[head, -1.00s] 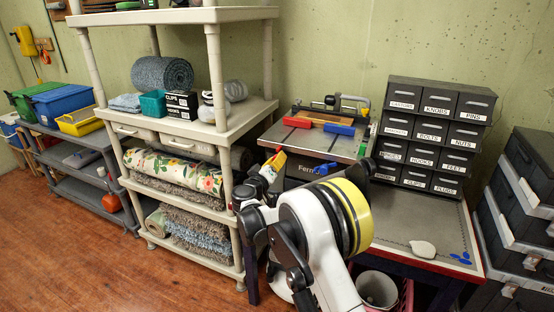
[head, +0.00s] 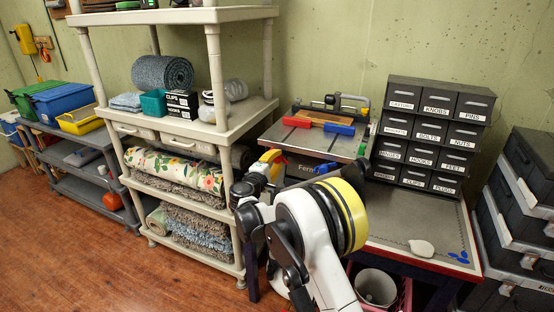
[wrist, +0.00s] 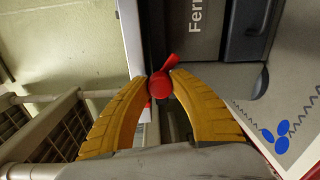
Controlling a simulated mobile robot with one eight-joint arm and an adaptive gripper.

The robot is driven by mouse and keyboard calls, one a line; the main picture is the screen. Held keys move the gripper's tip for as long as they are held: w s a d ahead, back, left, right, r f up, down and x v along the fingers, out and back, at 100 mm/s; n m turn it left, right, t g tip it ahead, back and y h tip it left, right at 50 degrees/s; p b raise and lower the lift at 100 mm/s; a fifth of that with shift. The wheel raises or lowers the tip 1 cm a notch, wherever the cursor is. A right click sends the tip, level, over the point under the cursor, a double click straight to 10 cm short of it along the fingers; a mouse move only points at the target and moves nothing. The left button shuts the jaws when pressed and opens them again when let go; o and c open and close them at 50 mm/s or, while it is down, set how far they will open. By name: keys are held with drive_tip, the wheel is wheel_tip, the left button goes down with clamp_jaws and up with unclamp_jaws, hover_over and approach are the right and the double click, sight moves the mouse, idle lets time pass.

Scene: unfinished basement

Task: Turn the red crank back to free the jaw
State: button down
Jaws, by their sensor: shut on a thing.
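The red crank shows in the wrist view as a round red knob (wrist: 159,87) with a short red arm pointing up and right. My gripper (wrist: 158,77) has its two yellow fingers closed on the knob from both sides. In the head view my gripper (head: 270,158) is at the left front of a bench machine, and the crank is mostly hidden there. On the machine's grey top (head: 349,147) are a red jaw block (head: 297,122) and a blue jaw block (head: 340,129). A wooden piece (head: 317,117) lies by them; I cannot tell whether it is clamped.
A beige shelf (head: 213,137) with rugs and boxes stands close left of my gripper. Black drawer cabinets (head: 432,130) stand right of the machine. The bench top (head: 395,228) holds a white lump (head: 420,248) and blue pieces (head: 459,257). Dark cases are stacked at far right.

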drive_tip(key=n, duration=0.6)
drive_tip(key=shift+n+h, duration=0.3)
drive_tip(key=shift+n, duration=0.1)
idle(0.4)
drive_tip(key=c, duration=1.1)
unclamp_jaws()
drive_tip(key=v, duration=1.2)
